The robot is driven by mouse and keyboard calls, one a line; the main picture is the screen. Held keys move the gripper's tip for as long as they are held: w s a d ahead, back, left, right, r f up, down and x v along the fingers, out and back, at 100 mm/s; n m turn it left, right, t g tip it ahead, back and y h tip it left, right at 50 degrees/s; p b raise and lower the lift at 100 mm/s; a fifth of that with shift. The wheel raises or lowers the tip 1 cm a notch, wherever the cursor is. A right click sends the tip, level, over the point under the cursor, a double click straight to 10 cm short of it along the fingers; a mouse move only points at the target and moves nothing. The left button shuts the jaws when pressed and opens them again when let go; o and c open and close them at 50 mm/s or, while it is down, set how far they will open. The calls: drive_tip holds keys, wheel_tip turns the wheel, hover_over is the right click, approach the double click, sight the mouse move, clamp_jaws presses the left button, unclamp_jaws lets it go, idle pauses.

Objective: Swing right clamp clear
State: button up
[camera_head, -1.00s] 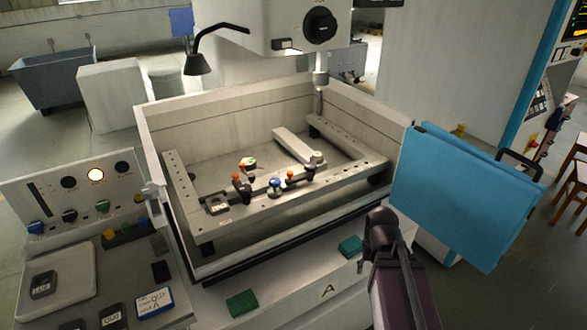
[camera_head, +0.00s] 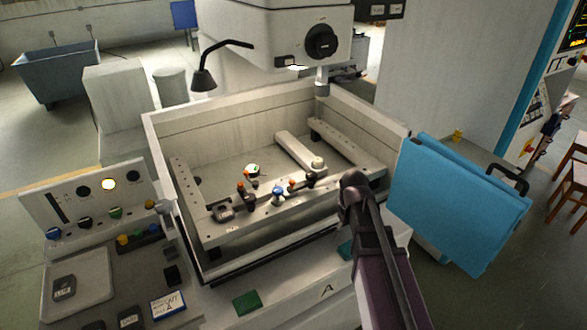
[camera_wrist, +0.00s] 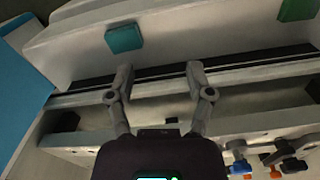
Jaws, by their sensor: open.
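Clamps with coloured knobs sit on the front rail (camera_head: 238,226) inside the tank. One clamp with orange and dark parts (camera_head: 249,198) is left of a blue-knobbed part (camera_head: 277,196). To their right is a dark clamp part (camera_head: 311,179); I cannot tell exactly which pieces form the right clamp. In the wrist view, blue and orange knobs (camera_wrist: 240,166) show at the lower right, partly cut off. My gripper (camera_wrist: 158,72) is open and empty, over the tank's front edge, apart from the knobs. In the head view my arm hides the gripper.
The tank's pale walls (camera_head: 245,110) surround the rails. A blue panel (camera_head: 455,200) stands at the right. A machine head (camera_head: 285,38) hangs above the back. A control panel (camera_head: 88,205) is at the left.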

drive_tip(key=w+a+r+n+p, duration=0.6)
drive_tip(key=w+a+r+p, duration=0.3)
drive_tip(key=w+r+p, duration=0.15)
wheel_tip(320, 180, up, 8)
drive_tip(key=r+n+p, duration=0.1)
drive_tip(key=n+p, duration=0.4)
drive_tip(key=p, duration=0.2)
hover_over(292, 181)
drive_tip(key=shift+f, duration=0.3)
drive_tip(key=shift+f, duration=0.1)
wheel_tip(292, 181, down, 14)
drive_tip(key=b, duration=1.4)
drive_tip(key=shift+r, duration=0.25)
clamp_jaws()
